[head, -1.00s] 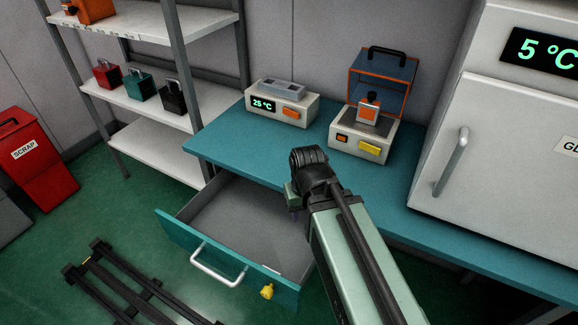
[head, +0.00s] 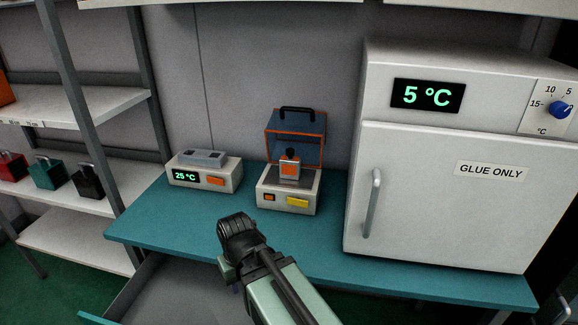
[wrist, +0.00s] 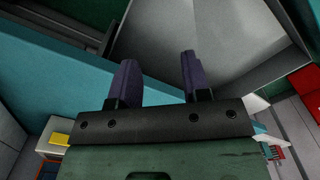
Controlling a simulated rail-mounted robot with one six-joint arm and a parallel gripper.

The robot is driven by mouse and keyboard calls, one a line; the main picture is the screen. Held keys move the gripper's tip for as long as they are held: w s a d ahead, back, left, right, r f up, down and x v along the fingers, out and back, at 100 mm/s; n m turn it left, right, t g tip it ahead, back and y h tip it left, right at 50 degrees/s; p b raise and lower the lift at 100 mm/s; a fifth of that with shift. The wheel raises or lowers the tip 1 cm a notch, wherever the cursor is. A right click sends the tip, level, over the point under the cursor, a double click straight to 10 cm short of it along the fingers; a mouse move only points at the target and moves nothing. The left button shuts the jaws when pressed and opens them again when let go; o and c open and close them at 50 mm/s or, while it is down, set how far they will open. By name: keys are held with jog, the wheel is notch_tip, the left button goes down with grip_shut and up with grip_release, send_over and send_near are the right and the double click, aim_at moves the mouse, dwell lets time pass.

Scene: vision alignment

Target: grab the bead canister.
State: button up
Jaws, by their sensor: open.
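No thing in view is clearly marked as the bead canister. A small container with an orange label and black cap (head: 289,167) stands upright on a grey bench device (head: 287,200) under a raised orange-edged lid; I cannot tell if it is the canister. My gripper shows in the wrist view (wrist: 157,58) with its two purple fingers apart and nothing between them. It hangs over the open drawer (head: 185,290), in front of the teal bench, well apart from that container. In the head view my arm mostly hides the fingers.
A white cabinet (head: 430,190) reading 5 °C, marked GLUE ONLY, stands shut on the right of the teal bench (head: 140,218). A box reading 25 °C (head: 205,172) sits at the left. Shelves (head: 75,192) with padlock-shaped blocks are further left. The front bench strip is clear.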

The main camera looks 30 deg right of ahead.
jog(key=shift+o, duration=0.2)
jog(key=o, duration=1)
